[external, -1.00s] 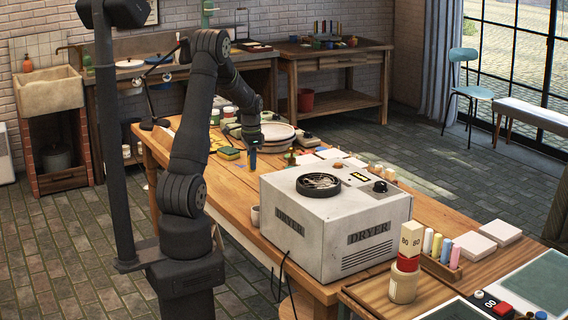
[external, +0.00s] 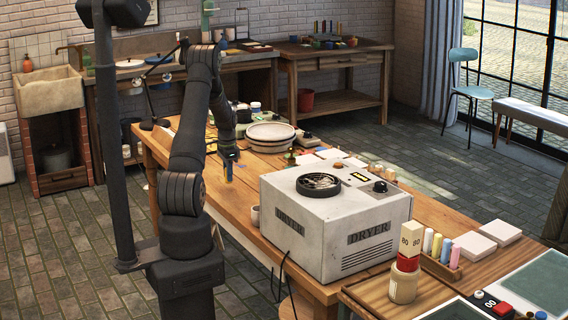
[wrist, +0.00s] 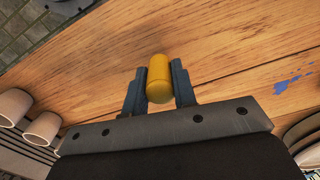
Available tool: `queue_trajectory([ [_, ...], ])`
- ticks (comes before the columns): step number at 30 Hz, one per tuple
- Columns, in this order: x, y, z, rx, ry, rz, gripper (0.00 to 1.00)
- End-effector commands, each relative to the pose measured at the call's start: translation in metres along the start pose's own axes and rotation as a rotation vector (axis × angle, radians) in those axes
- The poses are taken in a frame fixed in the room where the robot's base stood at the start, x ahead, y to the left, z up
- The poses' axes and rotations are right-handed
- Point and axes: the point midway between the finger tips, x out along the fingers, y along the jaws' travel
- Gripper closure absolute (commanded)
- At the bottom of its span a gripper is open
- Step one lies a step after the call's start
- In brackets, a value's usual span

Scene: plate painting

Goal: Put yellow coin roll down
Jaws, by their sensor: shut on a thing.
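The yellow coin roll (wrist: 159,80) shows in the wrist view between the two fingers of my gripper (wrist: 159,88). The fingers are shut on its sides. Bare wooden table top (wrist: 215,45) lies beyond it. In the external view, my gripper (external: 229,160) points down over the left part of the table, left of the stacked plates (external: 271,133) and behind the dryer (external: 335,223). The roll is too small there to make out clearly. Its height above the table is hard to tell.
Two pale cups (wrist: 42,127) stand at the left in the wrist view. A blue paint smear (wrist: 286,83) is on the wood at the right. A small cup (external: 255,215) stands beside the dryer in the external view. The wood around the roll is clear.

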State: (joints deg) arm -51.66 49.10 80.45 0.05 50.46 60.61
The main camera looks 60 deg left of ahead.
Motion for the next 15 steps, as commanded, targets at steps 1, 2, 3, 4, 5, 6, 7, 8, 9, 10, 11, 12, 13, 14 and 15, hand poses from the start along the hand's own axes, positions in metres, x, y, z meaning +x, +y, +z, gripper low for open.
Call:
queue_trajectory([
  [1,0.009,0.001,0.0,0.0,-0.001,0.002,1.0],
  [2,0.014,0.001,0.0,0.001,-0.001,0.003,1.0],
  [3,0.02,0.001,0.0,0.001,-0.001,0.003,1.0],
  [4,0.024,0.001,0.0,0.001,-0.001,0.001,1.0],
  [5,0.026,0.001,0.0,0.001,0.0,0.001,1.0],
  [6,0.029,0.001,0.0,0.001,0.0,0.0,1.0],
  [7,0.029,0.0,0.0,0.001,0.0,0.0,1.0],
  [8,0.029,0.0,0.0,0.001,0.0,-0.001,1.0],
  [9,0.029,0.0,0.0,0.001,0.001,-0.001,1.0],
  [10,0.029,0.0,0.0,0.001,0.001,-0.001,1.0],
  [11,0.029,0.0,0.0,0.001,0.001,-0.001,1.0],
  [12,0.029,0.0,0.0,0.001,0.001,-0.001,1.0],
  [13,0.029,0.0,0.0,0.001,0.001,-0.001,1.0],
  [14,0.029,0.001,0.0,0.001,0.0,-0.001,1.0],
  [15,0.03,0.001,0.0,0.001,0.0,0.0,1.0],
])
